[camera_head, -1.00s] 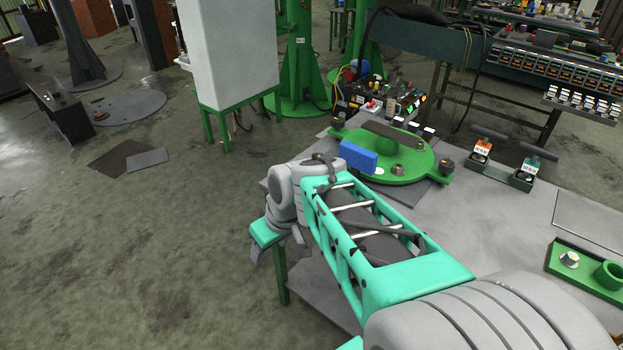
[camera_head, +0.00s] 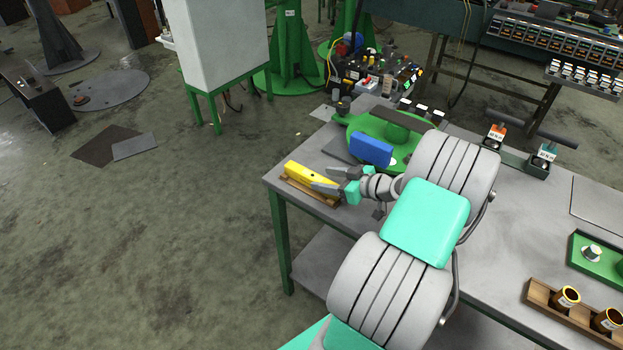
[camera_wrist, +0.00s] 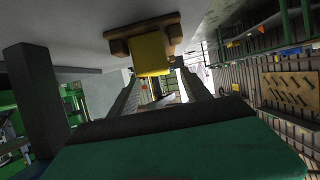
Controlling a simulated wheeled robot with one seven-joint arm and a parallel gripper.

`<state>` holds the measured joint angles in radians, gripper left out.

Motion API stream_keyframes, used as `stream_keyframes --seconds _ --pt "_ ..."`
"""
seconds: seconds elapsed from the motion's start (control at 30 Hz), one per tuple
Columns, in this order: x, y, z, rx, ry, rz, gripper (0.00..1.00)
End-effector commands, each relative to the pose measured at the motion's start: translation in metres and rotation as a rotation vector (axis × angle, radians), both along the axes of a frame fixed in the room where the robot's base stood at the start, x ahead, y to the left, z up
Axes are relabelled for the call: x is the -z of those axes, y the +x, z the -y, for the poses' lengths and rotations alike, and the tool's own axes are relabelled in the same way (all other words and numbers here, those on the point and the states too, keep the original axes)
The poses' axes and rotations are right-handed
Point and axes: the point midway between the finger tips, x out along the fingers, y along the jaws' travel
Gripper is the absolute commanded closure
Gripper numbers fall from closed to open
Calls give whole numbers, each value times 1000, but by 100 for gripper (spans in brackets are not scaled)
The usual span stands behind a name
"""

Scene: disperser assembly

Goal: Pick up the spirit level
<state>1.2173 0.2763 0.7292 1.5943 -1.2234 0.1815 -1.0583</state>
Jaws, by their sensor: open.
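The yellow spirit level (camera_head: 309,175) lies on a brown wooden holder (camera_head: 308,192) at the near left corner of the grey table. My gripper (camera_head: 321,178) is open beside its right end, with the fingers pointing left toward it. In the wrist view the yellow level (camera_wrist: 150,54) shows end-on, below the wooden holder (camera_wrist: 118,46) in the picture, beyond my open fingers (camera_wrist: 155,82). The picture there looks turned over. I cannot tell whether a finger touches the level.
A blue block (camera_head: 371,149) stands on a green round plate (camera_head: 348,120) just behind my gripper. Two small stands with handles (camera_head: 541,160) are farther right. A wooden holder with brown cups (camera_head: 545,302) and a green tray (camera_head: 597,262) are at the right.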

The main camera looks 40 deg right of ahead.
Motion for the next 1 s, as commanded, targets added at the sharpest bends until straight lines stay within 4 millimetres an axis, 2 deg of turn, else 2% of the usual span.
stream_keyframes --seconds 0.3,0.57,1.0 --pt "18 46 -16 -4 1 -2 44" --pt "22 50 -17 0 -1 -3 44" --pt "21 49 -17 -1 0 -3 80"
